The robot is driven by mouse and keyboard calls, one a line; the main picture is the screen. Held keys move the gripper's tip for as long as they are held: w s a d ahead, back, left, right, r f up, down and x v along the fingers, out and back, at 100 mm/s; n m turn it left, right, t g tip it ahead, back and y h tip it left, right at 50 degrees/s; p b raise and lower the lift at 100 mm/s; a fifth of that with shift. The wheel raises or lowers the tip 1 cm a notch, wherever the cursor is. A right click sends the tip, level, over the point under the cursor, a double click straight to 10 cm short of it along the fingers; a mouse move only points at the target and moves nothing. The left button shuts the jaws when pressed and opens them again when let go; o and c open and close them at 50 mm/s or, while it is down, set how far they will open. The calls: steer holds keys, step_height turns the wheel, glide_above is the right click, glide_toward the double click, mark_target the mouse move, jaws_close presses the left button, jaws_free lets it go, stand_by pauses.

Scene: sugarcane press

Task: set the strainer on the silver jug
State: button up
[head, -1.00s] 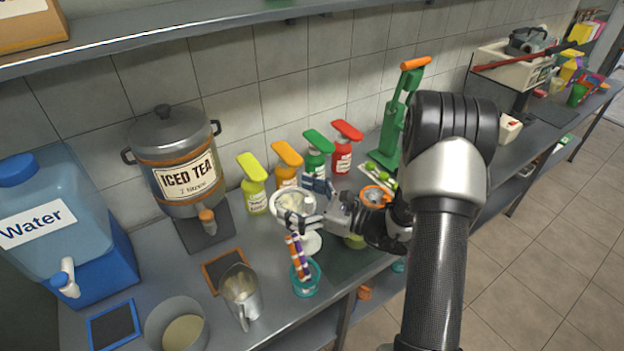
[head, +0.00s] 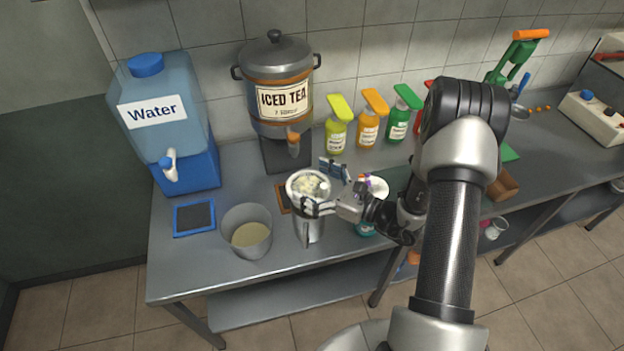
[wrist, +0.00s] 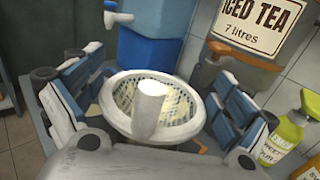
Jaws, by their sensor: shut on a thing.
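My gripper (head: 327,189) is shut on the strainer (head: 305,187), a round white-rimmed mesh bowl with pale bits in it. In the wrist view, the strainer (wrist: 118,88) lies between the blue finger pads, with its white handle pointing towards my wrist. The silver jug (head: 314,230) stands on the counter directly below the strainer in the head view, its mouth hidden by the strainer and gripper. I cannot tell whether the strainer's underside touches the jug's rim.
A grey pot (head: 247,235) stands just left of the jug. The iced tea dispenser (head: 282,85) and blue water dispenser (head: 165,125) stand behind. Several pump bottles (head: 337,130) line the wall. A blue-framed mat (head: 194,218) lies at the left; the counter's front-left corner is clear.

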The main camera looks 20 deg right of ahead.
step_height(320, 180, down, 7)
steer(key=b, duration=0.5)
steer(key=shift+s, duration=0.1)
stand_by(0.7)
steer(key=o, duration=0.7)
steer(key=shift+f, duration=0.1)
steer(key=shift+r+p, duration=2.45)
steer(key=shift+r, duration=1.1)
